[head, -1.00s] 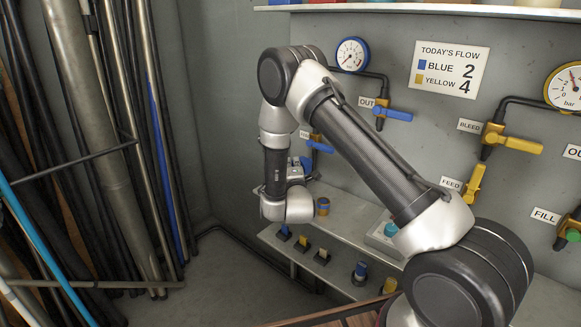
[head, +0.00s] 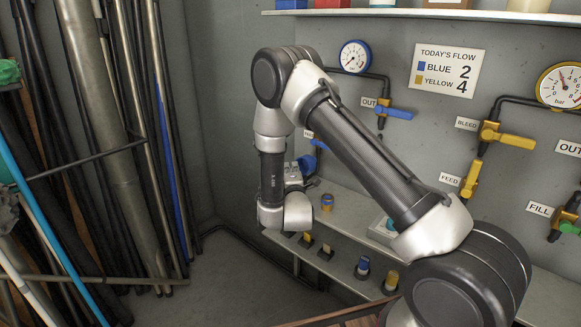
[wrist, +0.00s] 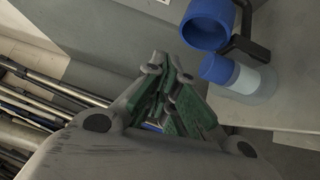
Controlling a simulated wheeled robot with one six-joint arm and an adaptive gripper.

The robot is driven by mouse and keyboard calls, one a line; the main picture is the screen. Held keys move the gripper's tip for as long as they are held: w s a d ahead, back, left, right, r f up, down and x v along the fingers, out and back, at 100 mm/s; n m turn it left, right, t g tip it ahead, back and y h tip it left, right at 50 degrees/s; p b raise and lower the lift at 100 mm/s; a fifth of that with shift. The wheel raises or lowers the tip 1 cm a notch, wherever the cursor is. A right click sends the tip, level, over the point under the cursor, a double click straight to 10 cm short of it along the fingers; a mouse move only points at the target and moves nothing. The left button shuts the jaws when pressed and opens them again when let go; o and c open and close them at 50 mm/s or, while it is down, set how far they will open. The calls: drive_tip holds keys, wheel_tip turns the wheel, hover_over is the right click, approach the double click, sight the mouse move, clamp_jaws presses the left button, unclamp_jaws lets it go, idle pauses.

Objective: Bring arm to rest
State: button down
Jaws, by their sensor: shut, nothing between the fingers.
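My arm (head: 365,150) is folded, with its elbow raised and its wrist hanging down in front of the panel. My gripper (wrist: 167,75) shows in the wrist view, with its green-padded fingers shut and empty. In the head view the fingers are largely hidden behind my wrist. A blue ring-shaped part (wrist: 206,24) and a blue-capped bottle (wrist: 238,76) are beyond the fingers to the right in the wrist view. The fingers look apart from both.
The flow sign (head: 449,70), a blue-rimmed gauge (head: 355,57), a blue valve handle (head: 394,112) and yellow valve handles (head: 510,139) are on the wall. Pipes (head: 100,110) lean at the left. A lower shelf (head: 350,215) holds small items. Floor (head: 245,275) in the corner is clear.

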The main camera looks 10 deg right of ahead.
drive_tip(key=s+a, duration=0.1)
drive_tip(key=s, duration=0.5)
drive_tip(key=s+a+f+m+g+y, duration=0.1)
drive_tip(key=s+f+m+g, duration=0.25)
drive_tip(key=f, duration=0.35)
drive_tip(key=s+a+f+m+g+y, duration=0.1)
drive_tip(key=s+f+m+g, duration=0.1)
drive_tip(key=f+g, duration=0.45)
drive_tip(key=s+a+m+g+y, duration=0.2)
drive_tip(key=s+m+g, duration=0.1)
drive_tip(key=s, duration=0.3)
drive_tip(key=s+d+r+m, duration=0.2)
drive_tip(key=s+d+r, duration=0.4)
drive_tip(key=r, duration=0.6)
drive_tip(key=s+d+r+m, duration=0.3)
drive_tip(key=s+d+r, duration=0.4)
drive_tip(key=s+r, duration=0.3)
drive_tip(key=s+d+r+m+g+h, duration=0.1)
drive_tip(key=s+d+r+m, duration=0.2)
drive_tip(key=s+d+r, duration=0.4)
drive_tip(key=w+v, duration=0.1)
drive_tip(key=v, duration=0.7)
drive_tip(key=shift+r, duration=0.3)
